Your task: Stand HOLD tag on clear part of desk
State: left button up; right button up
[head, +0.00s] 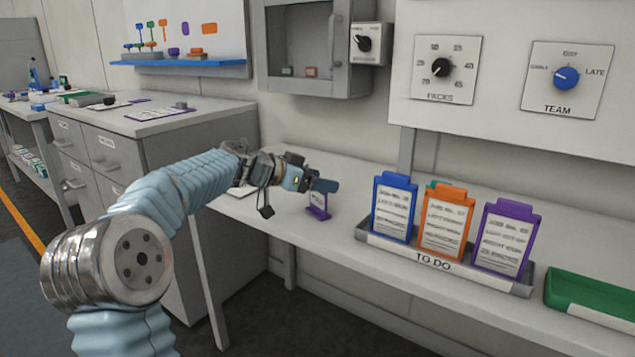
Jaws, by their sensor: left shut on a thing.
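A small purple tag (318,204) with a pale label is upright at the left part of the desk (345,232). Its lettering is too small to read. My left gripper (322,185) is shut at the top of the tag and holds it. The fingers hide the tag's upper edge. I cannot tell whether the tag's foot touches the desk top. My right gripper is not in view.
A grey TO DO tray (440,267) holds a blue clipboard (395,207), an orange one (446,222) and a purple one (505,238), right of the tag. A green tray (597,296) lies farther right. The desk between tag and TO DO tray is clear.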

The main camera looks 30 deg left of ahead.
pick_arm(q)
jog(key=shift+f, duration=0.15)
jog(key=o, duration=1.4)
jog(key=shift+c, duration=0.2)
jog(key=shift+s+a+r, duration=0.15)
jog(key=shift+r, duration=0.1)
jog(key=b+v, duration=0.1)
jog(key=v, duration=1)
jog(key=shift+s+r+b, duration=0.2)
jog(key=shift+s+b, duration=0.1)
jog(key=shift+b, duration=0.05)
jog(key=shift+a, duration=0.1)
